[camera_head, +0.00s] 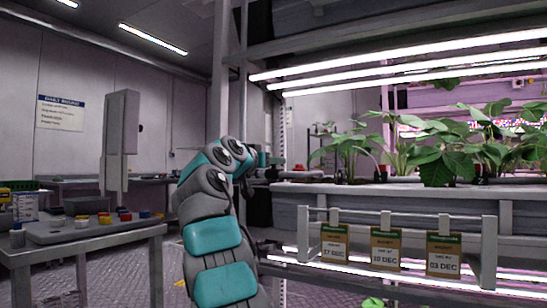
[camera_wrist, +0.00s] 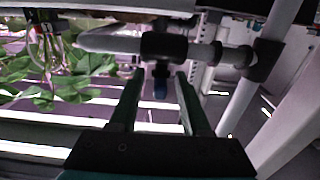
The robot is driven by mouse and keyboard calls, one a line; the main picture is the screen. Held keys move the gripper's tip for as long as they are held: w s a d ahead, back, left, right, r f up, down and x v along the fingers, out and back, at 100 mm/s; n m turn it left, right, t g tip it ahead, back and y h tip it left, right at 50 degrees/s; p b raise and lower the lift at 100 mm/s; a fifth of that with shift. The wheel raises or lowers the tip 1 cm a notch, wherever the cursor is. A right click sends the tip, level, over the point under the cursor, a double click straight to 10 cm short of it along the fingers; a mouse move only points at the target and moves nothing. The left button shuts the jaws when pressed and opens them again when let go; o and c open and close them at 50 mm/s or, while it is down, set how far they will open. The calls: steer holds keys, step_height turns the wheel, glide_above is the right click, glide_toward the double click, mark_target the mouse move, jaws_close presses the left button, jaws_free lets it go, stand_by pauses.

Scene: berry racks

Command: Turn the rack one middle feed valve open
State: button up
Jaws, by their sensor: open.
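In the wrist view, a pale pipe runs across the top with a dark valve body (camera_wrist: 164,46) on it. A small blue valve handle (camera_wrist: 160,84) hangs below the valve body. My gripper (camera_wrist: 160,74) is open, with its two dark fingers on either side of the blue handle. I cannot tell whether either finger touches it. In the head view, my teal and grey arm reaches toward the rack (camera_head: 350,188) and hides the valve. My gripper cannot be made out clearly there.
Green plants (camera_head: 450,150) grow on the rack's upper level under bright light bars. Three dated tags (camera_head: 386,248) hang on a rail at the rack's front. A table (camera_head: 90,240) with coloured small items stands at left. A pale post (camera_wrist: 240,100) stands right of the fingers.

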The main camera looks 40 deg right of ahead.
steer(key=shift+w+d, duration=0.2)
steer(key=shift+d, duration=0.3)
jaws_close()
steer(key=shift+a, duration=0.1)
